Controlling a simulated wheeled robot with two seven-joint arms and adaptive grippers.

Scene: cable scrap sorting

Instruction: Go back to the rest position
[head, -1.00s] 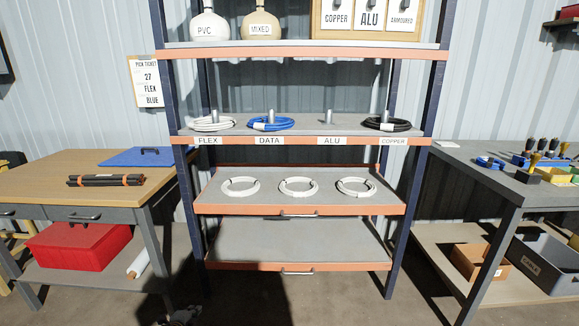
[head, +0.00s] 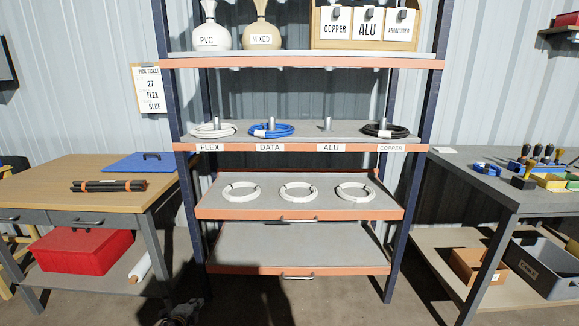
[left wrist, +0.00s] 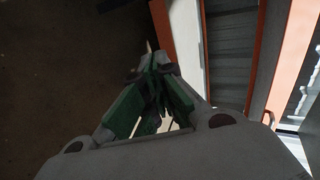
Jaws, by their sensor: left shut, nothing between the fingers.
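My left gripper (head: 182,314) shows only in part at the bottom edge of the head view, low in front of the shelf rack's left post. In the left wrist view its green-padded fingers (left wrist: 155,72) are together with nothing between them. Dark floor lies to their left and orange-edged shelving to their right. The fingers look apart from the shelving. My right gripper is in neither view.
The rack's pull-out shelf (head: 298,213) holds white coils. The peg shelf (head: 350,130) above holds white, blue and black coils; the ALU peg is bare. A wooden bench (head: 60,185) stands left, a grey bench (head: 480,190) right. Floor between is clear.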

